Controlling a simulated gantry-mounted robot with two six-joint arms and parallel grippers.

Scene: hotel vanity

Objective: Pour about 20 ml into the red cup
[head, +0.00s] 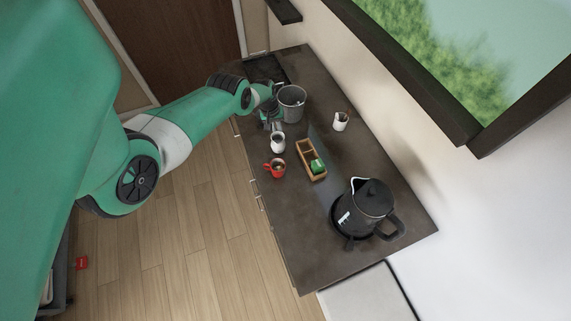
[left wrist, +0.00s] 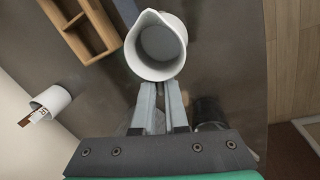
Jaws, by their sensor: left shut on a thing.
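The red cup (head: 275,169) stands upright near the counter's front edge in the head view, with something dark inside; the left wrist view does not show it. A white spouted pitcher (head: 278,145) is just behind it and also fills the top middle of the left wrist view (left wrist: 155,45). It looks roughly upright; I cannot tell if it touches the counter. Its inside looks pale grey, and the liquid level is unclear. My left gripper (left wrist: 160,90) is shut on the pitcher; it also shows in the head view (head: 275,126). My right gripper is out of view.
A wooden box (head: 312,172) with a green item lies right of the red cup. A black kettle (head: 367,203) stands at the near right. A grey bin (head: 293,104) and a white cup with sticks or packets (head: 341,121) stand farther back. The near-left counter is clear.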

